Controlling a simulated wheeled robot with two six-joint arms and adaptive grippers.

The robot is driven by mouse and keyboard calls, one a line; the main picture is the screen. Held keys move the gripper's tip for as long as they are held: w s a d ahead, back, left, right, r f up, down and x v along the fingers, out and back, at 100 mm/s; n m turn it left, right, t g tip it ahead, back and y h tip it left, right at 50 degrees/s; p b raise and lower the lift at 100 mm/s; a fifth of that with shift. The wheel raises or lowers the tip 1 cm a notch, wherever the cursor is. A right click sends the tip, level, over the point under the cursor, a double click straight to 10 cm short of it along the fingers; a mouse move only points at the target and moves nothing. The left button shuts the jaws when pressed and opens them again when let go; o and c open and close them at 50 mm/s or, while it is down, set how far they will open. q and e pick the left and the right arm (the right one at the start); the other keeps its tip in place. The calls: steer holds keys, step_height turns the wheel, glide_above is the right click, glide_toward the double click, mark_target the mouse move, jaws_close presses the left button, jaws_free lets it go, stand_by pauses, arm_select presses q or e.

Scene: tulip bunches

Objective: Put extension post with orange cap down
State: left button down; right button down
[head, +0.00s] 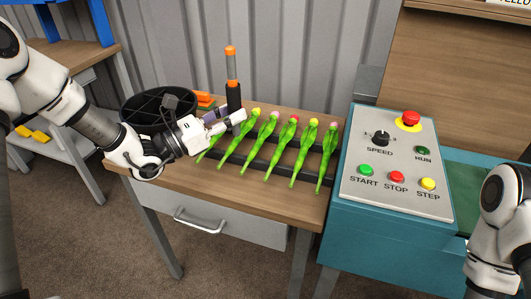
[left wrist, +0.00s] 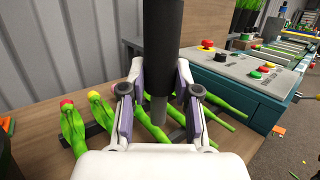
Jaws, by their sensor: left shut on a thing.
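The extension post (head: 232,95) stands nearly upright in the head view, with an orange cap (head: 230,50) on top, a grey upper part and a black sleeve. My left gripper (head: 238,117) is shut on the post, above the back left of the wooden table. In the left wrist view the post (left wrist: 161,40) runs between the two fingers (left wrist: 158,92), black above and grey below. Its cap is out of that view. The gripper hides the lower end in the head view, and I cannot tell whether it touches the table. My right gripper is out of view.
Several tulip bunches (head: 293,150) lie in a row on dark rails on the wooden table (head: 150,190). A round black divided container (head: 128,105) and orange pieces (head: 204,99) are at the left. A control panel (head: 360,145) on a teal cabinet (head: 350,235) stands at the right.

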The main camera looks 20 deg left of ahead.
arm_select(q)
step_height(320, 180, down, 8)
steer(key=shift+b, duration=0.4)
steer(key=shift+f, duration=0.1)
steer(key=shift+f+b, duration=0.65)
steer(key=shift+b, duration=0.1)
steer(key=c, duration=0.8)
jaws_free()
steer(key=shift+c, duration=0.2)
